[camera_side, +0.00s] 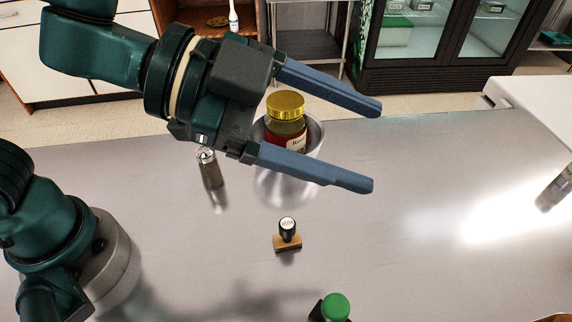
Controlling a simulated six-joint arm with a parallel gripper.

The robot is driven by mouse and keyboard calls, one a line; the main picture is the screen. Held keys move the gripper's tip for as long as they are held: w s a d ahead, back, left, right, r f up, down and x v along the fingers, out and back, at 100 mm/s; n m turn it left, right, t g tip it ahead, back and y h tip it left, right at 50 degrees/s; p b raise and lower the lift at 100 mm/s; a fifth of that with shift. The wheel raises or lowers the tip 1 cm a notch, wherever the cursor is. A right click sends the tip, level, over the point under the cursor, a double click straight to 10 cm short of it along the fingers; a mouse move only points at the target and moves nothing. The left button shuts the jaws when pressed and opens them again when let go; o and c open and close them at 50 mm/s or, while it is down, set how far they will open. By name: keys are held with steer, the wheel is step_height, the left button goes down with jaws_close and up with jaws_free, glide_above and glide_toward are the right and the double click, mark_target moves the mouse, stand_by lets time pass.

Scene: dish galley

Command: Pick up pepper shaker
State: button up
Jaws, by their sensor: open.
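A small shaker (210,168) with a silvery top and a darker body stands on the grey table, left of centre, just below my gripper's wrist in the picture. It looks like the pepper shaker, though its contents are too small to tell. A similar greyish cylinder (553,190) is at the right edge, leaning or lying, and I cannot tell what it is. My gripper (368,146) is open, its two blue fingers wide apart and pointing right. Nothing is held between them. The fingertips are well to the right of the small shaker.
A gold-lidded jar (286,106) is in or behind a shiny metal container (315,135), partly hidden by my lower finger. A wooden stamp (287,238) stands in the middle. A green-topped item (335,306) is at the front edge. The table right of centre is clear.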

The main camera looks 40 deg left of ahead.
steer(key=w+a+f+m+t+y, duration=0.1)
steer(key=w+a+t+y, duration=0.3)
steer(key=w, duration=0.3)
step_height(320, 180, up, 2)
steer(key=m+g+y, duration=0.5)
steer(key=g+y, duration=0.1)
steer(key=y, duration=1.3)
glide_above(208, 157)
steer(key=shift+m, duration=0.3)
step_height(208, 157, down, 17)
steer(key=shift+f, duration=0.4)
steer(key=shift+x, duration=2.5)
steer(key=shift+a, duration=0.1)
